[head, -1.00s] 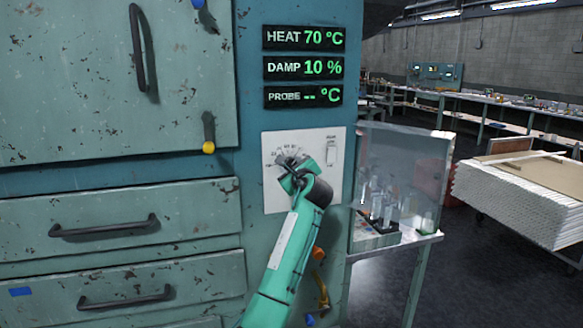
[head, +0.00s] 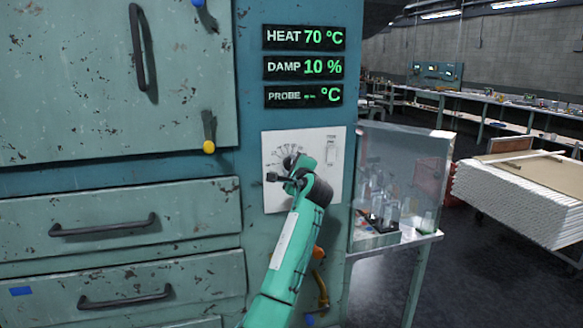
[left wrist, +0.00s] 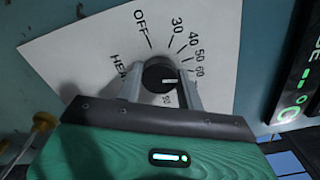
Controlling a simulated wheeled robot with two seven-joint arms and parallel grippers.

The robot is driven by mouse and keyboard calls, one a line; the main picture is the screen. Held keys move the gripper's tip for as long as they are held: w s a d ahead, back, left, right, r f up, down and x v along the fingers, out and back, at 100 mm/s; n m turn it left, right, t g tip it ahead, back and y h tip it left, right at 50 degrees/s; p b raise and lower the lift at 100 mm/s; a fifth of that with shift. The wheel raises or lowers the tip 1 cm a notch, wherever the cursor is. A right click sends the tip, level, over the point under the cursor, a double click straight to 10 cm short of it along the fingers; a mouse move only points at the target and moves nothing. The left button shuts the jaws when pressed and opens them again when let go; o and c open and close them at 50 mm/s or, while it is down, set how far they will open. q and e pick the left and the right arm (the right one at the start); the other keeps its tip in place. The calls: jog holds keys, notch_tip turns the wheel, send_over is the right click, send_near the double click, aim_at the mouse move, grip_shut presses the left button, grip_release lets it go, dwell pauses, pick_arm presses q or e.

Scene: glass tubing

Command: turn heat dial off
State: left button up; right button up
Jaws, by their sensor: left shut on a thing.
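The heat dial is a round dark knob (left wrist: 156,76) on a white plate (head: 334,184) with a printed scale. In the left wrist view, OFF is at the upper left of the knob and the numbers run from 30 down its right side. The knob's white mark points right, into the numbers. My left gripper (left wrist: 160,88) has one finger on each side of the knob and is shut on it. In the head view the gripper (head: 284,170) hides part of the dial. The HEAT readout (head: 304,38) shows 70 °C. My right gripper is out of view.
A yellow-tipped lever (head: 208,146) is to the left. A side table (head: 420,238) with a clear shield and glassware stands close on the right.

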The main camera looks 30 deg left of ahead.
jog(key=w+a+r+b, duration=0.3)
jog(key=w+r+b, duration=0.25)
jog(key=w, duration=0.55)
pick_arm(q)
jog(key=shift+f+n+b, duration=0.15)
jog(key=shift+n+b, duration=0.9)
jog(key=shift+n, duration=4.45)
jog(key=shift+f+n+b, duration=0.1)
jog(key=shift+n+b, duration=0.9)
jog(key=shift+n, duration=4.5)
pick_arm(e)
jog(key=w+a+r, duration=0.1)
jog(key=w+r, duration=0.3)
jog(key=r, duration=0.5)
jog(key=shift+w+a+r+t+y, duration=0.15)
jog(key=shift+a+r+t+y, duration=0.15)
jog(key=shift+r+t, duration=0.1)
pick_arm(q)
jog(key=o, duration=1)
jog(key=shift+r, duration=0.15)
